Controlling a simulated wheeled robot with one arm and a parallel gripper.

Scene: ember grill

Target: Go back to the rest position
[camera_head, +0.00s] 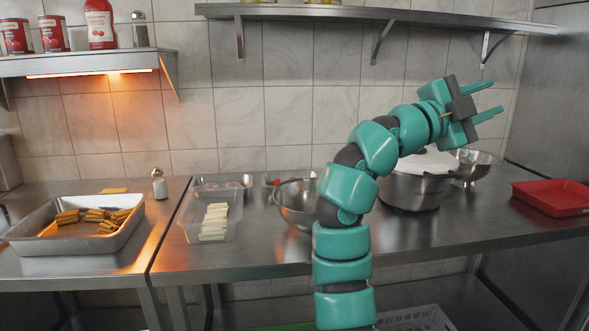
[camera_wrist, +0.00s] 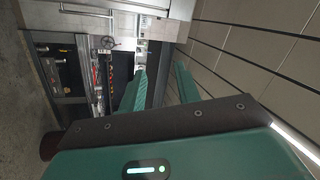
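My teal arm rises from the bottom middle of the head view and bends to the upper right. My gripper (camera_head: 495,98) is raised above the steel counter, in front of the tiled wall, and points right. Its two fingers are apart with nothing between them. The wrist view also shows the gripper (camera_wrist: 160,88) with a gap between its fingers. It touches nothing. A large pot with a white lid (camera_head: 416,188) stands on the counter below it.
A red tray (camera_head: 553,198) lies at the right of the counter. A steel bowl (camera_head: 297,204) and a clear container (camera_head: 211,220) stand left of my arm. A steel pan (camera_head: 75,242) with food is farther left. A wall shelf (camera_head: 370,14) runs above the gripper.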

